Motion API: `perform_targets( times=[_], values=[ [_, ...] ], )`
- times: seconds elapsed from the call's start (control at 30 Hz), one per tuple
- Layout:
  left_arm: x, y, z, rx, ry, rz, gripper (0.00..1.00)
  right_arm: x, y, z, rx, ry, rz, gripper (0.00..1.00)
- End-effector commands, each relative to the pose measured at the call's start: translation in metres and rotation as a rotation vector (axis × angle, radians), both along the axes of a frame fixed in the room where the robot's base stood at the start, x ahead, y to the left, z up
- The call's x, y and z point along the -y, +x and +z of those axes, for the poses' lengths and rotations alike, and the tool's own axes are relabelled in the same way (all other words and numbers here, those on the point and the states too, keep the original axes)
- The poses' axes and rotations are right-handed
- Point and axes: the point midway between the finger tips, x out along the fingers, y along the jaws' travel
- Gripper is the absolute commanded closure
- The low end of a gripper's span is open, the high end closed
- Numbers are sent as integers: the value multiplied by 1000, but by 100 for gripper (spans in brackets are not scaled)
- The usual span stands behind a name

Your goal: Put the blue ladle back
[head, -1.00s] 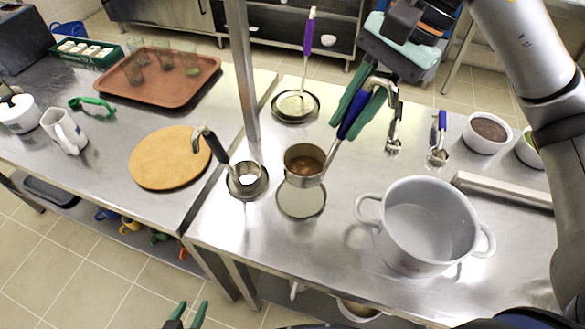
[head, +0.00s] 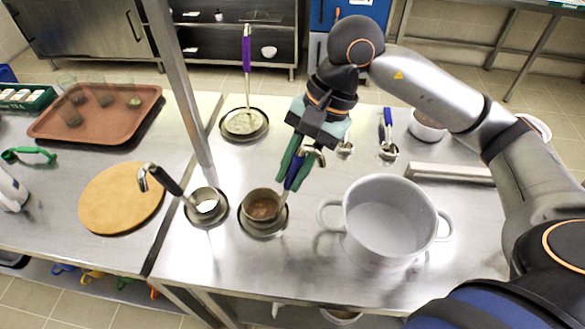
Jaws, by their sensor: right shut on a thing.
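The blue ladle has a blue handle (head: 294,172) and a metal bowl (head: 262,206) with brown contents. My right gripper (head: 286,180), with green fingers, is shut on the handle. The ladle bowl is at a round metal dish (head: 264,232) on the steel counter and hides most of it; I cannot tell whether they touch. A large grey stockpot (head: 385,215) stands to the right, with no ladle in it. My left gripper is not in view.
A black-handled ladle (head: 205,203) rests in a dish just left. A purple-handled ladle (head: 246,60) stands in a dish behind. A smaller blue-handled utensil (head: 388,125) lies at the back right. A round wooden board (head: 120,198) and brown tray (head: 97,110) are left, past a metal post (head: 180,80).

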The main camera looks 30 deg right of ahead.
Motion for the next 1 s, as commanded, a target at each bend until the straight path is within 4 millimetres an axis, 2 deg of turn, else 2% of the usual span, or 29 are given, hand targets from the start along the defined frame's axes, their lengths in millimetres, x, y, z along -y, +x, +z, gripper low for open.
perform_targets(
  times=[0.27, 0.3, 0.53, 0.83, 1.0],
  values=[
    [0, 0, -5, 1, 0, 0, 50, 0, 0, -3, 1, 1, -1, 100],
    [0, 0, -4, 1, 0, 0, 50, 0, 0, -2, 0, 0, 0, 76],
    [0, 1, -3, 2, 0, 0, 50, 0, 0, -2, -1, -1, -1, 50],
    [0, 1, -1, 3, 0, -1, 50, 0, 0, 0, -1, -1, 0, 49],
    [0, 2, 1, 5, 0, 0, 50, 6, 1, 14, 3, -1, -4, 49]
  ],
)
